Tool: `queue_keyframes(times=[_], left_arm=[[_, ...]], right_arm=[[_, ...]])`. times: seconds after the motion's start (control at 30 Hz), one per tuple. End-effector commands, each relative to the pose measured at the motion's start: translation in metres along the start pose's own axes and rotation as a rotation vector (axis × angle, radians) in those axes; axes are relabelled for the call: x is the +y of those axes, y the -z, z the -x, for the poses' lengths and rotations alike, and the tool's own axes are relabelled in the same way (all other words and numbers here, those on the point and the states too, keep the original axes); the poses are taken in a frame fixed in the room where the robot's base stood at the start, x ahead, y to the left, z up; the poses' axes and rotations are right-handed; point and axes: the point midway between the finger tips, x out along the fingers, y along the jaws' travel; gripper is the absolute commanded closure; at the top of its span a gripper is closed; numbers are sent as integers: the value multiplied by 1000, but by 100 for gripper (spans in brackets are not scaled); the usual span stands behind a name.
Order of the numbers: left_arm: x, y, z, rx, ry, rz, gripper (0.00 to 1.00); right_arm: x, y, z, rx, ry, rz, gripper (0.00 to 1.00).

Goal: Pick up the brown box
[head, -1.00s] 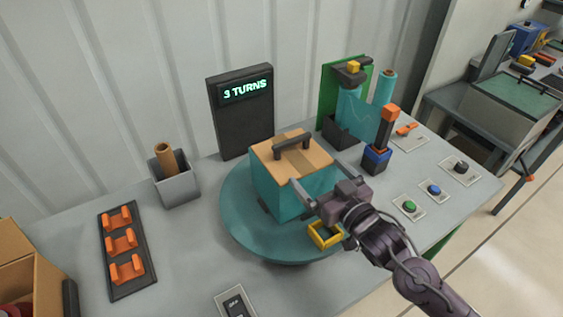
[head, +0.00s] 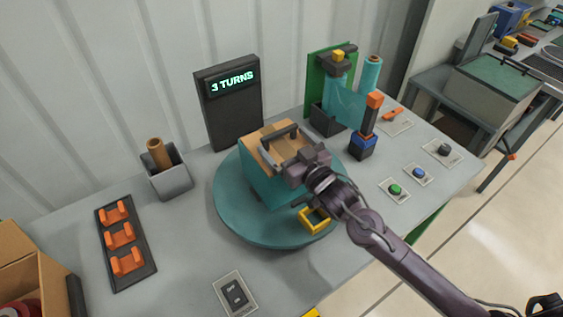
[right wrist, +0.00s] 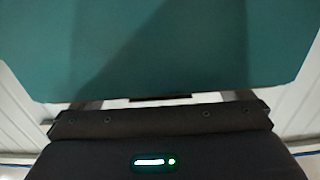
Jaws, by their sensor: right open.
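In the right wrist view a teal surface (right wrist: 160,50) fills most of the picture ahead of the gripper. A brown cardboard box (head: 28,262) sits at the lower left edge, partly cut off, with something red inside. My left gripper is not in view.
A dark "3 TURNS" display (head: 228,105) stands behind the turntable. A grey holder (head: 168,180) with a brown cylinder and an orange-hook rack (head: 126,245) are on the left. A yellow square ring (head: 313,221) is at the turntable's front right. Buttons (head: 396,190) lie at right.

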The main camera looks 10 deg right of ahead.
Motion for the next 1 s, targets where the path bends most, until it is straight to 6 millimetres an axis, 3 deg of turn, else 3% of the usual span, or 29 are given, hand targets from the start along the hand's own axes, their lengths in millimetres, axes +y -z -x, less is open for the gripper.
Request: queue_keyframes(times=[0.07, 0.6, 1.0], left_arm=[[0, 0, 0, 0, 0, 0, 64], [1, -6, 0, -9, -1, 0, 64], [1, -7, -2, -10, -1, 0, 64]], right_arm=[[0, 0, 0, 0, 0, 0, 4], [1, 0, 0, 0, -2, 0, 75], [1, 9, 0, 9, -2, 0, 76]])
